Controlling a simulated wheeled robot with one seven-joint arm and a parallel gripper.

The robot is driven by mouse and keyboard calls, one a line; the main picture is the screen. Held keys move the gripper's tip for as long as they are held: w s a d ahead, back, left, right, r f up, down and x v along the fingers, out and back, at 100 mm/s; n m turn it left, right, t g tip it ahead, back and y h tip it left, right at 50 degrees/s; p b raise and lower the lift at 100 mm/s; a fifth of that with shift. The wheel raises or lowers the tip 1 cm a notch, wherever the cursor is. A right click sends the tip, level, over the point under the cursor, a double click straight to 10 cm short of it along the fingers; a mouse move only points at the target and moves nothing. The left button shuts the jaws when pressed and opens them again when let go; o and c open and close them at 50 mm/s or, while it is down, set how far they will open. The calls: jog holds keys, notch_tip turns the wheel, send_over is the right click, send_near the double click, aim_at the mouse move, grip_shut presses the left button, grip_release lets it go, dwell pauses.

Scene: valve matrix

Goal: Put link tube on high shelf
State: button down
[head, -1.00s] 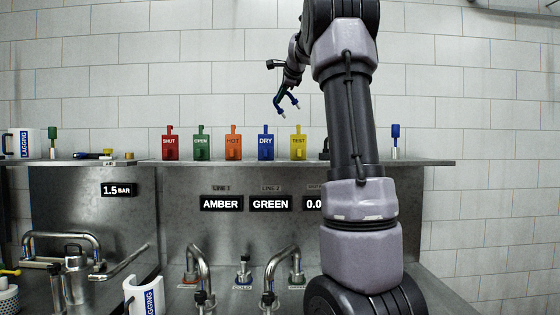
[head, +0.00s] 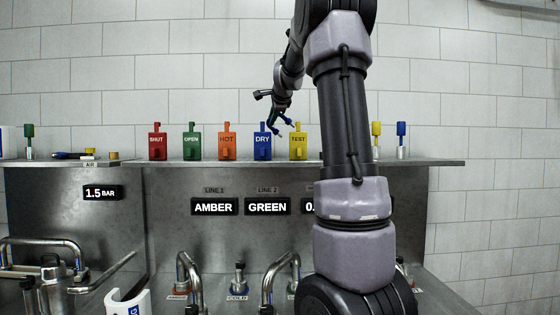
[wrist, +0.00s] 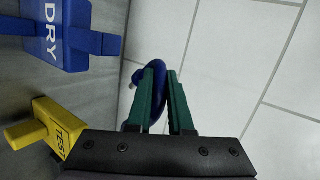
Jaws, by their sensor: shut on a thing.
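The link tube (head: 281,125) is a blue curved tube with pale ends, held in the air near the DRY and TEST tags in the head view. My gripper (wrist: 164,78) has green fingers, shut on the tube (wrist: 159,63) in the wrist view; the fingers hide part of it. The high shelf (head: 440,162) is the metal ledge along the tiled wall. In the head view the tube shows just above the ledge, at the height of the tags; I cannot tell its exact depth.
Tags stand along the shelf: SHUT (head: 158,145), OPEN (head: 192,145), HOT (head: 226,145), DRY (wrist: 63,36) and TEST (wrist: 45,130). A yellow-topped (head: 376,130) and a blue-topped (head: 401,130) piece stand right of my arm. Curved metal pipes rise from the counter below.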

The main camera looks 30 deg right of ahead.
jog(key=shift+f, duration=3.9)
jog(key=c, duration=1)
grip_release()
jog(key=shift+v, duration=4.05)
